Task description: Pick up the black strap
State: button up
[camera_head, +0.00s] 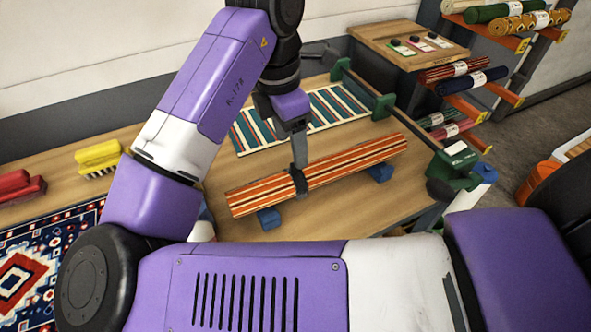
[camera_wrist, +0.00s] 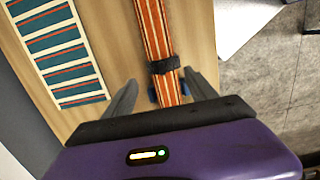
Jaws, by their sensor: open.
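The black strap (camera_head: 299,183) is a narrow dark band wrapped around an orange striped rolled rug (camera_head: 345,164) near its middle. In the wrist view the strap (camera_wrist: 163,65) crosses the rug roll (camera_wrist: 151,25) just ahead of my gripper. My gripper (camera_head: 299,163) points down over the strap. In the wrist view its two fingers (camera_wrist: 163,92) are apart, one on each side of the roll, and nothing is held between them. Whether a finger touches the strap or roll I cannot tell.
The roll rests on blue blocks (camera_head: 269,218) on the wooden table (camera_head: 225,170). A striped flat rug (camera_head: 250,134) lies behind it, beside green blocks (camera_head: 383,107). Brushes (camera_head: 98,157) and a patterned rug (camera_head: 30,265) are at left. A rack of rolls (camera_head: 470,80) stands at right.

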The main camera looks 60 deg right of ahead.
aim_at(295, 176)
jog(key=shift+s+d+f+b, duration=0.1)
jog(key=shift+s+f, duration=0.05)
jog(key=shift+f, duration=0.9)
jog(key=shift+s+d+f+b, duration=0.1)
jog(key=shift+s+f+b, duration=0.05)
jog(key=shift+f, duration=0.9)
jog(key=shift+s+d+f+b, duration=0.1)
jog(key=shift+s+f, duration=0.05)
jog(key=shift+f, duration=0.9)
jog(key=c, duration=1.4)
jog(key=shift+c, duration=0.2)
